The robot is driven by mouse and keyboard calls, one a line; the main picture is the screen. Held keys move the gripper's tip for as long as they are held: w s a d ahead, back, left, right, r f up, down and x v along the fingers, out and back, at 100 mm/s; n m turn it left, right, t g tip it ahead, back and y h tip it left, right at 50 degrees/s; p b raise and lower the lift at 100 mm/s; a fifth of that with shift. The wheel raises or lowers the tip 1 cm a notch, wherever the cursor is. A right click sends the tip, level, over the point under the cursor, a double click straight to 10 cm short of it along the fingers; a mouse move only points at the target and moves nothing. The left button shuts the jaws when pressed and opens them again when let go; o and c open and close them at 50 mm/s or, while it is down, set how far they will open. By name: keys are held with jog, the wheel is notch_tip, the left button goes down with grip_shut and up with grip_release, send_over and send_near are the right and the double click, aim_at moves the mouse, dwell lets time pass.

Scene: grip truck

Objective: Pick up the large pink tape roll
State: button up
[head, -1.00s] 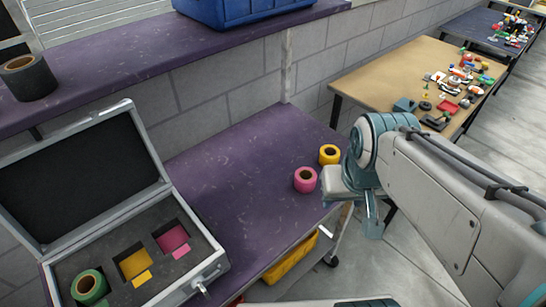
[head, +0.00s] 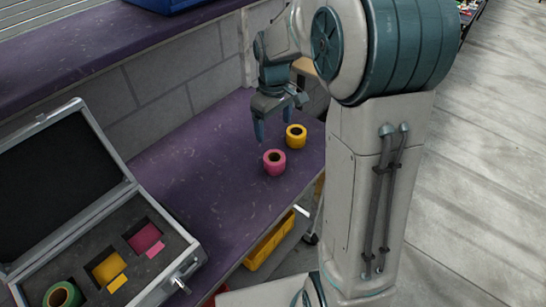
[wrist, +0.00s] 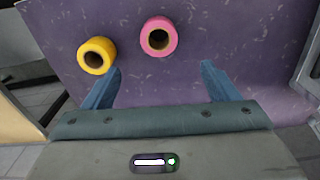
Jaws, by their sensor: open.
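The pink tape roll (head: 274,163) stands on end, hole up, on the purple shelf (head: 195,175). A yellow tape roll (head: 296,136) stands close behind it to the right. My gripper (head: 279,128) is open and empty above the shelf, behind the pink roll in the head view. In the wrist view, the pink roll (wrist: 159,37) lies ahead of the space between my two blue fingers (wrist: 160,85). The yellow roll (wrist: 97,55) is ahead of the left finger there. Neither roll is between the fingers.
An open case (head: 187,262) with dark foam stands at the left. It has a green roll (head: 62,296) in one recess, and yellow and pink recesses. A yellow bin (head: 268,245) sits below the shelf. The shelf between case and pink roll is clear.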

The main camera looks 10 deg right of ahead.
send_over(274, 158)
jog(key=s, duration=0.2)
jog(key=f, duration=0.8)
jog(key=shift+w+a+f+p, duration=0.15)
jog(key=shift+a+f+p, duration=0.15)
jog(key=shift+d+f+p, duration=0.1)
jog(key=shift+f+p, duration=0.5)
jog(key=shift+f, duration=2.1)
jog(key=c, duration=1.1)
